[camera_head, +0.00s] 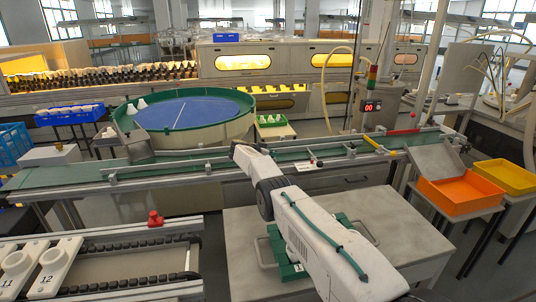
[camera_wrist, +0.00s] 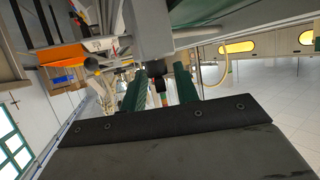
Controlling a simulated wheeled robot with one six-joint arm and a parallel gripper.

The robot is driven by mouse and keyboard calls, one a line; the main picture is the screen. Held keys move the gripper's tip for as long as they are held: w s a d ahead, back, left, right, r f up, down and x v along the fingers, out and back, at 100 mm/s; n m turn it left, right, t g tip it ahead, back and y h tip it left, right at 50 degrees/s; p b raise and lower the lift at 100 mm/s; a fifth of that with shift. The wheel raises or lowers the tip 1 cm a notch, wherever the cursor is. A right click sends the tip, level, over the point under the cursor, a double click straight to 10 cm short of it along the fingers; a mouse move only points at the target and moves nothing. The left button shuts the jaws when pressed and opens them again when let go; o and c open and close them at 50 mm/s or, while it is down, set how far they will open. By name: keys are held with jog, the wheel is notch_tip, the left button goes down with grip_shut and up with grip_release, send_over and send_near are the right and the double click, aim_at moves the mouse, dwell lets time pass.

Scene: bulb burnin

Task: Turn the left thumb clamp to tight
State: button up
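In the wrist view, the two green fingers of my gripper (camera_wrist: 160,92) stand apart. A small black knob-like part (camera_wrist: 156,70) shows between them, under a grey block (camera_wrist: 149,28). It looks like a clamp knob, but I cannot tell its turn position or whether the fingers touch it. In the head view my arm reaches to the front edge of the green conveyor (camera_head: 190,166), and my gripper is hidden behind my wrist. Small clamp-like fittings sit along the conveyor's front rail, one at left (camera_head: 112,178) and one at right (camera_head: 351,152). Their settings are too small to read.
A grey table (camera_head: 395,235) with a green tray (camera_head: 285,255) stands below my arm. A roller rack with a red knob (camera_head: 154,218) is at front left. Orange (camera_head: 460,194) and yellow (camera_head: 506,177) bins are at right. A blue round table (camera_head: 188,112) stands behind the conveyor.

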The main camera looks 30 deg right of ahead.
jog(key=shift+a+r, duration=0.35)
jog(key=shift+a, duration=0.15)
jog(key=v, duration=0.6)
jog(key=shift+s+a, duration=0.2)
jog(key=shift+s, duration=0.05)
